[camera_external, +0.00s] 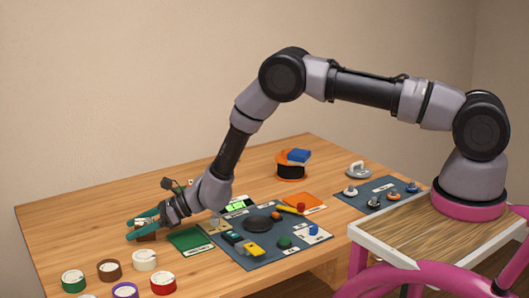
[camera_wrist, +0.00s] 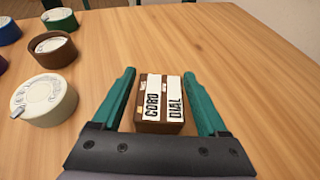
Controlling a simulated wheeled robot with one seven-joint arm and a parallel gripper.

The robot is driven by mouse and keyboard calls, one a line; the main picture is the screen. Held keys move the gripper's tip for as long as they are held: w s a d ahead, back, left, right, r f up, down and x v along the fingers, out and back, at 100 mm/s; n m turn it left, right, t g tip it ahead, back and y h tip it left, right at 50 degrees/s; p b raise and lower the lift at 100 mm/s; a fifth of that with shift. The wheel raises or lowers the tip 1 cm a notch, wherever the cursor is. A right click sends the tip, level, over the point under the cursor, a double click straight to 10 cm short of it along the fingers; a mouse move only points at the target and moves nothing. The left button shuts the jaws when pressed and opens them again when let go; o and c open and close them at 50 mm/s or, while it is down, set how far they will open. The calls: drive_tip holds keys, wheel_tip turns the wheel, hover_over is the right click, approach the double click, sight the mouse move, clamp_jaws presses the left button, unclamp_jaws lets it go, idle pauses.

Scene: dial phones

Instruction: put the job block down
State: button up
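The job block (camera_wrist: 160,102) is a small brown block with white labels reading CORD and DIAL on top. In the wrist view it sits between the two green fingers of my gripper (camera_wrist: 159,78). A narrow strip of wood shows on each side of it, so the fingers stand apart from it. The block appears to rest on the wooden table. In the external view my gripper (camera_external: 144,227) is low over the table's left part, and the brown block (camera_external: 147,237) shows partly between its fingers. Its underside is hidden.
Several round coloured pots stand nearby, including a white one (camera_external: 145,261), a brown one (camera_external: 109,270) and a green one (camera_external: 73,281). A green mat (camera_external: 191,241) and a dark mat with dial parts (camera_external: 245,262) lie to the right. The table behind my gripper is clear.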

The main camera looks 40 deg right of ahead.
drive_tip(key=shift+r, duration=0.1)
drive_tip(key=shift+d+r, duration=0.15)
drive_tip(key=v, duration=1.1)
drive_tip(key=shift+s+d+r, duration=0.15)
drive_tip(key=shift+s+d, duration=0.05)
drive_tip(key=shift+s, duration=0.05)
drive_tip(key=s+d+r+n+g, duration=0.1)
drive_tip(key=s+d+r+n, duration=0.25)
drive_tip(key=r, duration=0.75)
drive_tip(key=s+d+r+n+g, duration=0.1)
drive_tip(key=s+d+r+n, duration=0.2)
drive_tip(key=r, duration=0.7)
drive_tip(key=s+d+r+n+g, duration=0.1)
drive_tip(key=d+r+n, duration=0.35)
drive_tip(key=r, duration=0.65)
drive_tip(key=s+d+r+n+t+h, duration=0.1)
drive_tip(key=s+d+r+n+h, duration=0.1)
drive_tip(key=s+d, duration=0.6)
drive_tip(key=s+d+r+n+t+h, duration=0.2)
drive_tip(key=s+d+r+h, duration=0.3)
drive_tip(key=s+d, duration=0.3)
drive_tip(key=s+d+r+n+t+h, duration=0.2)
drive_tip(key=s+d+r, duration=0.3)
drive_tip(key=d, duration=0.8)
drive_tip(key=s+n+h, duration=0.1)
drive_tip(key=s, duration=0.2)
drive_tip(key=shift+s+d+h, duration=0.15)
drive_tip(key=shift+d+h, duration=0.15)
drive_tip(key=shift+d, duration=0.1)
drive_tip(key=shift+r, duration=0.1)
